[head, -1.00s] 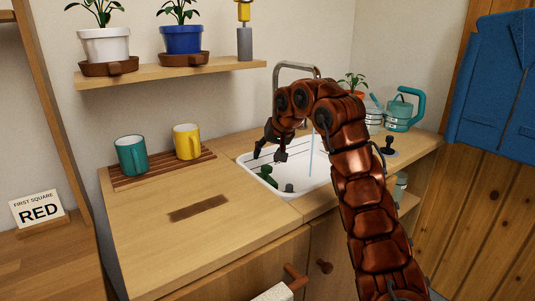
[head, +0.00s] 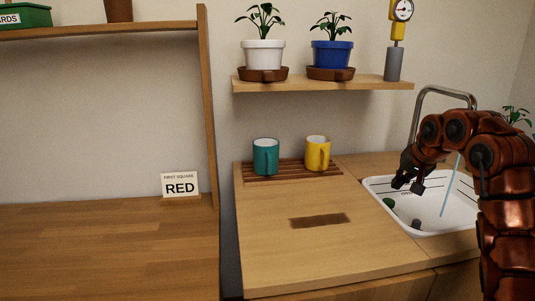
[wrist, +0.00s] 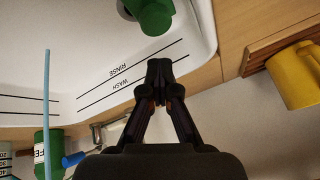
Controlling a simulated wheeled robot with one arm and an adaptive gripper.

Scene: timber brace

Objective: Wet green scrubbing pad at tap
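My gripper (head: 408,184) hangs over the left part of the white sink (head: 459,207). In the wrist view its black fingertips (wrist: 160,68) come together with nothing visible between them. A green rounded object (head: 388,203) lies in the sink below; it also shows in the wrist view (wrist: 152,15), beyond the fingertips and apart from them. I cannot tell for certain that it is the scrubbing pad. A dark grey piece (head: 416,224) is near it. The tap (head: 421,101) arches behind my arm. A thin blue water stream (head: 450,185) falls into the sink, right of my gripper.
A teal mug (head: 265,156) and a yellow mug (head: 317,153) stand on a slatted rack (head: 292,172) left of the sink. A shelf (head: 320,84) with potted plants is above. The wooden counter (head: 330,255) is mostly clear. A "RED" sign (head: 180,185) stands further left.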

